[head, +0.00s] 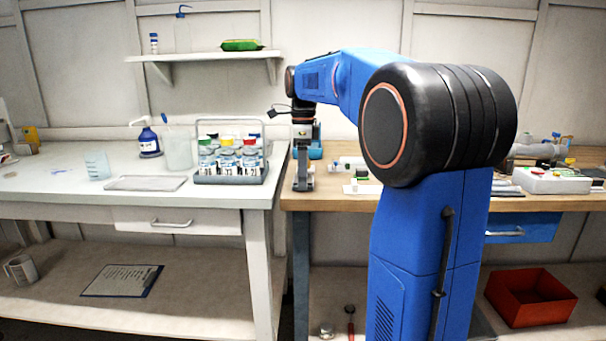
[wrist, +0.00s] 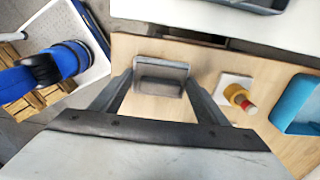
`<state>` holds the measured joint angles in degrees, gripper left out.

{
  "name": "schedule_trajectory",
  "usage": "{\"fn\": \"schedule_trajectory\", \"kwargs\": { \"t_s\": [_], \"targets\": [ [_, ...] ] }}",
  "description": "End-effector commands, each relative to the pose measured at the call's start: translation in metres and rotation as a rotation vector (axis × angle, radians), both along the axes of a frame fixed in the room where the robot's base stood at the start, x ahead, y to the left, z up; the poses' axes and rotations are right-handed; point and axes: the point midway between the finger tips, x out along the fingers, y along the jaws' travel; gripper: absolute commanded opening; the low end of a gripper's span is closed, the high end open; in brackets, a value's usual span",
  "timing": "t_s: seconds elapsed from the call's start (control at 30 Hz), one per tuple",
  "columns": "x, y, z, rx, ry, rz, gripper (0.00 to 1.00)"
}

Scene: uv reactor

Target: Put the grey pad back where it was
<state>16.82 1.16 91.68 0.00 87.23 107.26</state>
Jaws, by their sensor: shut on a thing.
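My gripper (head: 303,180) is low at the left end of the wooden bench, pointing down. In the wrist view, its two fingers (wrist: 159,88) are on either side of a grey pad (wrist: 158,80), shut on it. The pad looks like a small grey block with a lighter flat top edge. In the head view the pad is hard to tell apart from the grey fingers. I cannot tell whether it touches the wooden top (wrist: 130,60) or hangs just above it. No marked place for the pad can be made out.
A white square with a yellow and red piece (wrist: 238,94) lies just right of the fingers in the wrist view. A blue holder (wrist: 300,104) is farther right. The white bench (head: 120,200) with a rack of bottles (head: 230,178) adjoins at left, across a gap.

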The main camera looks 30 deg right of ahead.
Motion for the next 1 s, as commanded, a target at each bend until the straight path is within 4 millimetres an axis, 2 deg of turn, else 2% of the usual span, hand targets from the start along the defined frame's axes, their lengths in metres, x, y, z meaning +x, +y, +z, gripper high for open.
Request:
{"fn": "schedule_trajectory", "kwargs": {
  "t_s": [0.33,0.37,0.4,0.43,0.77,0.87,1.0],
  "targets": [
    [0.0,0.0,-0.003,-0.001,-0.001,0.0,0.4],
    [0.0,0.0,-0.003,-0.001,-0.001,0.0,0.73],
    [0.0,0.0,-0.002,-0.001,-0.001,0.0,0.82],
    [0.0,0.0,-0.002,-0.001,-0.001,0.0,0.87],
    [0.0,0.0,-0.001,-0.001,-0.001,0.0,0.87],
    [0.001,0.0,0.006,0.0,-0.002,0.0,0.87],
    [0.001,0.0,0.027,-0.001,-0.004,0.0,0.87]
  ]
}}
